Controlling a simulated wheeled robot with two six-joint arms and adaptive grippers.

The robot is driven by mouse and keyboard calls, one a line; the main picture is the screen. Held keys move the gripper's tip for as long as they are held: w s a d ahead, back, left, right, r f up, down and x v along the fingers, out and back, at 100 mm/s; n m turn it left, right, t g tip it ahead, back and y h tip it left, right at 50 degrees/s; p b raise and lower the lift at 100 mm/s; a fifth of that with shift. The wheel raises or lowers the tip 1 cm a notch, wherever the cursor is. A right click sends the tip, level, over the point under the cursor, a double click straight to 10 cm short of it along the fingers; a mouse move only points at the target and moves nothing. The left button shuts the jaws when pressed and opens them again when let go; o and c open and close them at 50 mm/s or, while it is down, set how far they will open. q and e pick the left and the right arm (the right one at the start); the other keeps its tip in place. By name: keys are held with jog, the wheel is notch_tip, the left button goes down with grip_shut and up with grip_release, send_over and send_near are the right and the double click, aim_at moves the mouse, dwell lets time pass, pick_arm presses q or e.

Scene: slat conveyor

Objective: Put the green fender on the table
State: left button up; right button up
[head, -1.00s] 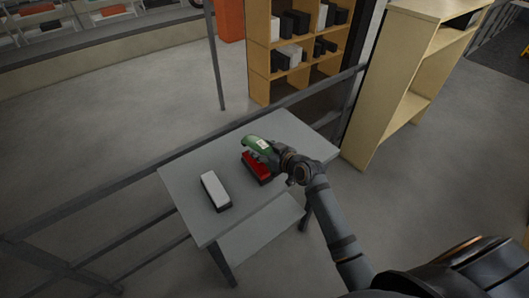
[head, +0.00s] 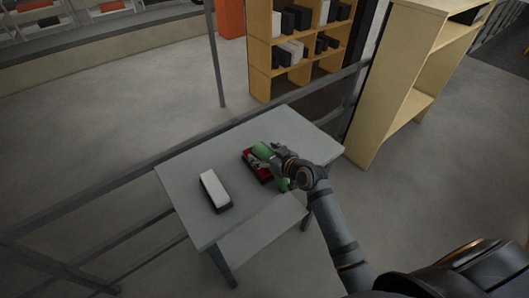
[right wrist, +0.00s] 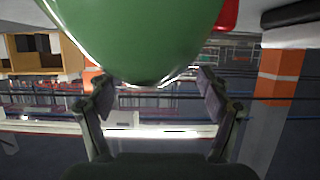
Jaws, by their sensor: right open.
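The green fender (head: 262,152) is at the right part of the grey table (head: 190,162), beside and partly over a red fender (head: 249,161). My right gripper (head: 274,150) is at the green fender and covers part of it. In the right wrist view the green fender (right wrist: 140,35) fills the top middle, and my right gripper's fingers (right wrist: 155,85) stand apart below it. I cannot tell whether the green fender rests on the table or on the red one. My left gripper is not in view.
A white fender (head: 213,188) with a dark base lies on the table's left part. A rail (head: 120,182) runs behind the table. Shelves (head: 400,90) stand behind on the right. The table's front and back left are clear.

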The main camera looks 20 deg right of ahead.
jog(key=shift+r, duration=0.1)
jog(key=shift+r+p, duration=0.35)
jog(key=shift+p, duration=0.05)
jog(key=v, duration=0.5)
jog(key=shift+s+d+f+b, duration=0.15)
jog(key=shift+s+b, duration=0.05)
jog(key=shift+b, duration=0.2)
jog(key=p+v, duration=0.1)
jog(key=v, duration=0.4)
jog(key=shift+d+r, duration=0.1)
jog(key=shift+r, duration=0.15)
jog(key=shift+s+r, duration=0.2)
jog(key=shift+s, duration=0.4)
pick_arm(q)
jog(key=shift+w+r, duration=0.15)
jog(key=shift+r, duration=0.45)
pick_arm(e)
jog(key=shift+o, duration=0.4)
jog(key=shift+d, duration=0.1)
